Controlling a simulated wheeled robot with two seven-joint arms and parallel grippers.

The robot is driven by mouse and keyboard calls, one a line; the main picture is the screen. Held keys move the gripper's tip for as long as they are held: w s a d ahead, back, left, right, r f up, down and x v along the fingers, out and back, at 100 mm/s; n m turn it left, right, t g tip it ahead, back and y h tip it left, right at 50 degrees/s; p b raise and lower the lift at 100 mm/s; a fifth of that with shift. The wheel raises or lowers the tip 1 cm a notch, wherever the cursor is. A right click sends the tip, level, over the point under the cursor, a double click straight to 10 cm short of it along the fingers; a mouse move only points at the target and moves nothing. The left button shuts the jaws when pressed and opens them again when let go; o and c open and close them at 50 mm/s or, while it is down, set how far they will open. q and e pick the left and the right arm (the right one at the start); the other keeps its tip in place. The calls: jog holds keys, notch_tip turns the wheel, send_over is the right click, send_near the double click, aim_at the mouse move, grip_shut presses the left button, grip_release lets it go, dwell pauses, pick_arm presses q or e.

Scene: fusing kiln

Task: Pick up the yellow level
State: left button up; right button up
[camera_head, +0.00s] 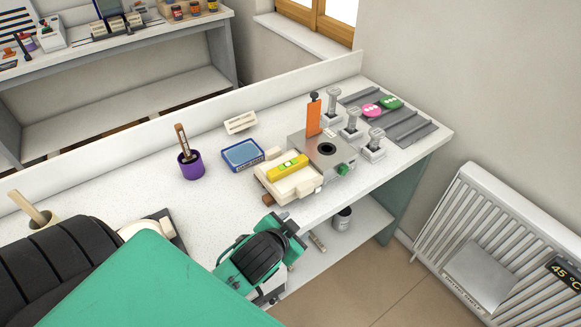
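The yellow level (288,168) is a small bar with a pale greenish vial in its middle. It lies on a cream-coloured block (291,186) on the white bench, left of a grey plate with an orange lever. My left arm comes in from the lower left, with its green and black wrist in front of the bench edge. The end of this arm, my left gripper (281,228), is below and nearer than the level and apart from it. Its fingers are not clearly seen. My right gripper is not in view.
A blue-framed tray (243,154) and a purple cup with a brush (191,164) stand left of the level. The orange lever (313,114) and grey metal posts (374,145) rise to its right. The bench (130,190) is mostly clear further left.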

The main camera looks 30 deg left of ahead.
pick_arm(q)
jog(key=w+d+r+m+t+h, duration=0.35)
jog(key=w+r+t, duration=0.2)
jog(key=r, duration=0.25)
jog(key=w+d+r+m+t+h, duration=0.2)
jog(key=w+r+m+t, duration=0.25)
jog(key=w+r, duration=0.35)
jog(key=s+d+r+m+g+h, duration=0.1)
jog(key=d+r+m+g+h, duration=0.2)
jog(key=d+r+m+h, duration=0.6)
jog(key=m+g+y, duration=1.3)
jog(key=m+g, duration=0.5)
jog(key=m, duration=0.2)
send_over(286, 166)
notch_tip(286, 166, down, 10)
jog(key=f, duration=0.2)
jog(key=f+p, duration=0.1)
jog(key=f, duration=0.2)
jog(key=f+p, duration=0.1)
jog(key=f, duration=0.2)
jog(key=shift+w, duration=0.25)
jog(key=shift+s+f+p, duration=0.2)
jog(key=shift+f+p, duration=0.35)
jog(key=shift+p, duration=0.35)
notch_tip(286, 166, down, 3)
jog(key=shift+s+a+f+p, duration=0.1)
jog(key=shift+p, duration=0.7)
jog(key=shift+f, duration=0.4)
jog(key=c, duration=1.1)
